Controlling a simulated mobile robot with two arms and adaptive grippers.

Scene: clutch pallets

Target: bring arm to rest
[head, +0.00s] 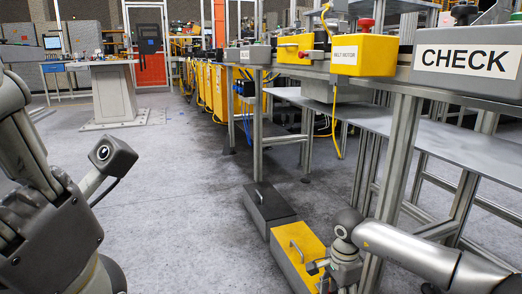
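My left arm (50,190) comes in large from the left edge, close to the camera, with a small dark block-shaped part (111,154) sticking out to the right. I cannot make out its fingertips. My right arm (415,250) reaches in from the lower right corner, in front of the metal frame. Its end is near a round grey joint (347,222), low in the view beside the yellow box (298,250). I cannot tell whether the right gripper's fingers are open or shut, or whether they touch anything.
A metal-frame workbench (402,150) on the right carries a grey CHECK box (468,85) and a yellow BELT MOTOR box (363,52). A dark box (268,206) lies on the floor by its legs. A grey table (113,92) stands far left. The middle floor (185,200) is clear.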

